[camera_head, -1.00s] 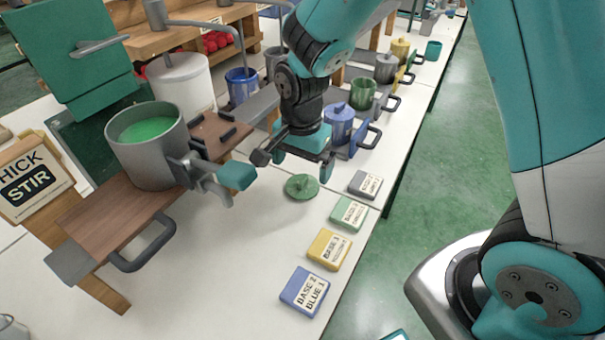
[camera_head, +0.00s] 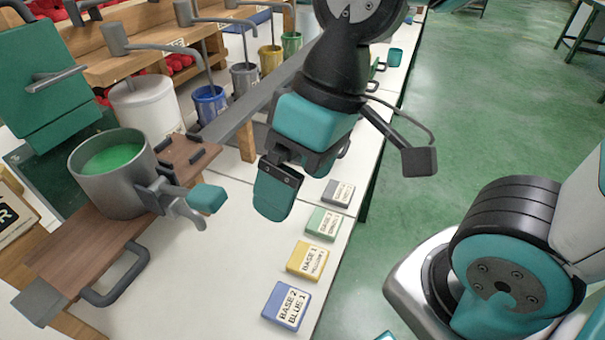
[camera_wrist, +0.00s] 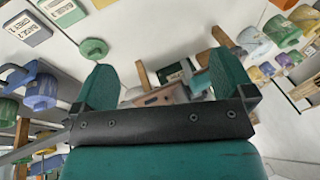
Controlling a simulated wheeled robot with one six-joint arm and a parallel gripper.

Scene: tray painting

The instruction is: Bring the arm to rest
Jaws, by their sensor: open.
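My gripper (camera_head: 299,182) hangs in the air above the white bench, close to the head camera. In the wrist view my gripper (camera_wrist: 165,82) has its two teal fingers wide apart, with nothing held between them. A round green lid (camera_wrist: 93,48) lies on the bench beyond the left finger in the wrist view. In the head view the lid is hidden, apparently behind my gripper.
A grey pot of green paint (camera_head: 112,178) stands on a wooden board (camera_head: 75,240) at left. Label cards, including a blue one (camera_head: 293,305) and a yellow one (camera_head: 307,261), line the bench's right edge. Green floor (camera_head: 455,120) is open to the right.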

